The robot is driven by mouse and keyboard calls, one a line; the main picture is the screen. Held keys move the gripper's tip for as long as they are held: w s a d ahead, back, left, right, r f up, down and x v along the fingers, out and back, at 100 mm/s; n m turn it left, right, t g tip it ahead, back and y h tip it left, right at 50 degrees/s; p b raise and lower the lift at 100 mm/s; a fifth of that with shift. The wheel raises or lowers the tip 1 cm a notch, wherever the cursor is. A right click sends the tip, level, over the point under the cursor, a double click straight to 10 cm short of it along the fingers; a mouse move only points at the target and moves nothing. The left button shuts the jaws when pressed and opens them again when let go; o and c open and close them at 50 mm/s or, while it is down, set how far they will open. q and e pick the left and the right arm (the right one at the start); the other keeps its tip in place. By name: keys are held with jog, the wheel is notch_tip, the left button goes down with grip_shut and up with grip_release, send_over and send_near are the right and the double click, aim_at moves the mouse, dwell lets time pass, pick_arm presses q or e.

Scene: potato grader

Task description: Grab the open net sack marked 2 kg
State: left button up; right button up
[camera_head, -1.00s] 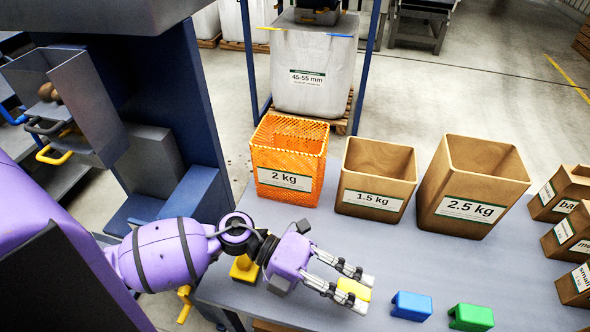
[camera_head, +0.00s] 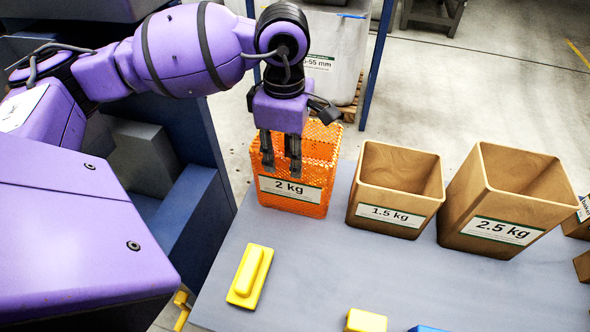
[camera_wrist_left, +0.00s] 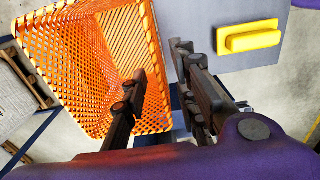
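The orange net sack (camera_head: 322,150) with the label "2 kg" stands upright and open-topped at the back left of the grey table. My left gripper (camera_head: 281,167) points down at its rim, above the label. In the left wrist view one finger of the gripper (camera_wrist_left: 160,63) lies over the mouth of the sack (camera_wrist_left: 92,70), and the other lies outside it. The sack's near wall runs between the parted fingers. I cannot tell whether either finger touches the mesh. My right gripper is not in view.
A brown 1.5 kg container (camera_head: 398,186) and a larger 2.5 kg one (camera_head: 510,200) stand to the right of the sack. A yellow block on a plate (camera_head: 249,277) lies in front; it also shows in the left wrist view (camera_wrist_left: 247,37). The middle of the table (camera_head: 330,265) is clear.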

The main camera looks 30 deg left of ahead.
pick_arm(q)
jog(key=f, duration=0.5)
jog(key=shift+w+d+f+p, duration=0.1)
jog(key=shift+d+f+p, duration=0.15)
jog(key=shift+f+p, duration=0.15)
grip_shut()
